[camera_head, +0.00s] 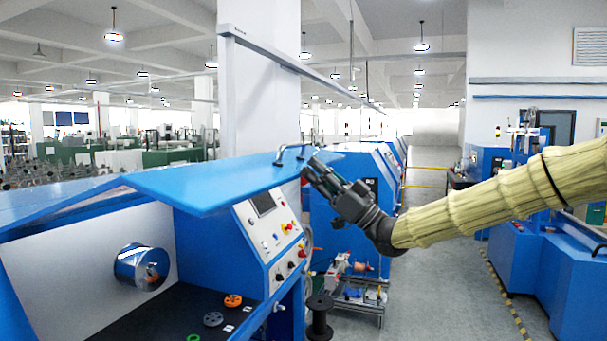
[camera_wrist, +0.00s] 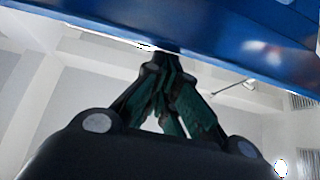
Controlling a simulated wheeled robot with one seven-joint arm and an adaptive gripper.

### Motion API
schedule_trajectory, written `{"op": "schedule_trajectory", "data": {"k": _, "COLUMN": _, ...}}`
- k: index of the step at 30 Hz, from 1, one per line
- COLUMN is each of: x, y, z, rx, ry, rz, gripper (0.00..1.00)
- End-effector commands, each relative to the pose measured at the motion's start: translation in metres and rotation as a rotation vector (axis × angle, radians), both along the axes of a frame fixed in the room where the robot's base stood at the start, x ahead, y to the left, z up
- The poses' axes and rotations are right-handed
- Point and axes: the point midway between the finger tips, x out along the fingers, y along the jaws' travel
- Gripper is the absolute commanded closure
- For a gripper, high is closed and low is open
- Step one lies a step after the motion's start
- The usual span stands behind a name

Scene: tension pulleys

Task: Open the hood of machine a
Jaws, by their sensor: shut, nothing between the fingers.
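The blue hood (camera_head: 215,180) of the machine is raised at a slant in the head view, with the white inside of the machine showing below it. A metal handle (camera_head: 292,152) stands on the hood near its right end. My gripper (camera_head: 308,172) is at the hood's right front edge, just below and right of the handle. In the wrist view the fingers (camera_wrist: 168,58) come together at their tips, right at the blue hood's underside or edge (camera_wrist: 215,35). The gripper is shut with nothing held. I cannot tell whether the fingertips touch the hood.
A control panel (camera_head: 268,232) with buttons stands below the hood. Colored spools (camera_head: 233,300) lie on the dark bed inside. A black spool (camera_head: 319,315) and a small wheeled rack (camera_head: 358,290) stand on the floor. Blue machines (camera_head: 575,270) stand at right, with an open aisle between.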

Motion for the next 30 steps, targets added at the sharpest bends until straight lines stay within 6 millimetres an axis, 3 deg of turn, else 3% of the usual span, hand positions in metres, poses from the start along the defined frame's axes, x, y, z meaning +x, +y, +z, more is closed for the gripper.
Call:
{"op": "schedule_trajectory", "data": {"k": 1, "x": -0.001, "y": -0.004, "z": -0.012, "rx": 0.006, "ry": -0.001, "rz": -0.004, "gripper": 1.00}}
{"op": "schedule_trajectory", "data": {"k": 13, "x": -0.004, "y": -0.014, "z": -0.053, "rx": 0.018, "ry": -0.007, "rz": -0.011, "gripper": 1.00}}
{"op": "schedule_trajectory", "data": {"k": 30, "x": -0.004, "y": -0.016, "z": -0.057, "rx": 0.018, "ry": -0.008, "rz": -0.011, "gripper": 1.00}}
